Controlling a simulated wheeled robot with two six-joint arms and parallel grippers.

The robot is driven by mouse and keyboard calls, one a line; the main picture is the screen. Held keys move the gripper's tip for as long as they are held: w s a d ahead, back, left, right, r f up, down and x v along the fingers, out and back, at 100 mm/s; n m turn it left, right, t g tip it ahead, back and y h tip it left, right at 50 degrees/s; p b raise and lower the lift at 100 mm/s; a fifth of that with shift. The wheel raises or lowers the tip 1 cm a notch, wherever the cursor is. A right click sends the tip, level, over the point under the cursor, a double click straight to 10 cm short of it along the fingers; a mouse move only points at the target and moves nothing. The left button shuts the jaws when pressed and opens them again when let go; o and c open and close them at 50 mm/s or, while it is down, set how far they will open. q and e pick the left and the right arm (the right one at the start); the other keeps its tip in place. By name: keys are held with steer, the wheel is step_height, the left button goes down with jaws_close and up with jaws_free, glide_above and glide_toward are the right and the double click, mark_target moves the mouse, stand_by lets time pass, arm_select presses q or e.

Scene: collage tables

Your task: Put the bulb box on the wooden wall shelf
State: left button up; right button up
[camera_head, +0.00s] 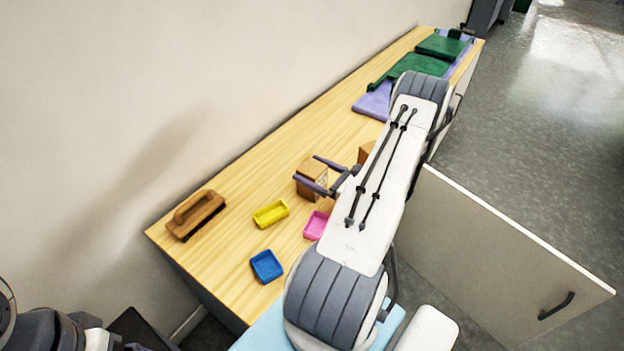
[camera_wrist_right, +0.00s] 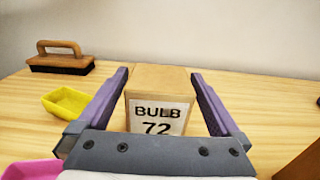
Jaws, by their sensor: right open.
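The bulb box (camera_head: 311,176) is a small brown carton standing upright on the wooden table. In the right wrist view the box (camera_wrist_right: 158,80) shows a white label reading "BULB 72". My right gripper (camera_head: 306,168) is open, with one finger along each side of the box; in the right wrist view its fingers (camera_wrist_right: 159,72) flank the box with small gaps visible. I cannot tell whether either finger touches it. My left gripper is not in view, and no wooden wall shelf shows in these frames.
A wooden brush (camera_head: 195,214), yellow tray (camera_head: 270,214), blue tray (camera_head: 266,266) and pink tray (camera_head: 316,225) are near the box. Another brown object (camera_head: 366,152) is partly hidden by my arm. Green items (camera_head: 420,66) lie at the far end. A cabinet door (camera_head: 500,265) stands open.

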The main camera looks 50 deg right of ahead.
steer(key=c, duration=1.4)
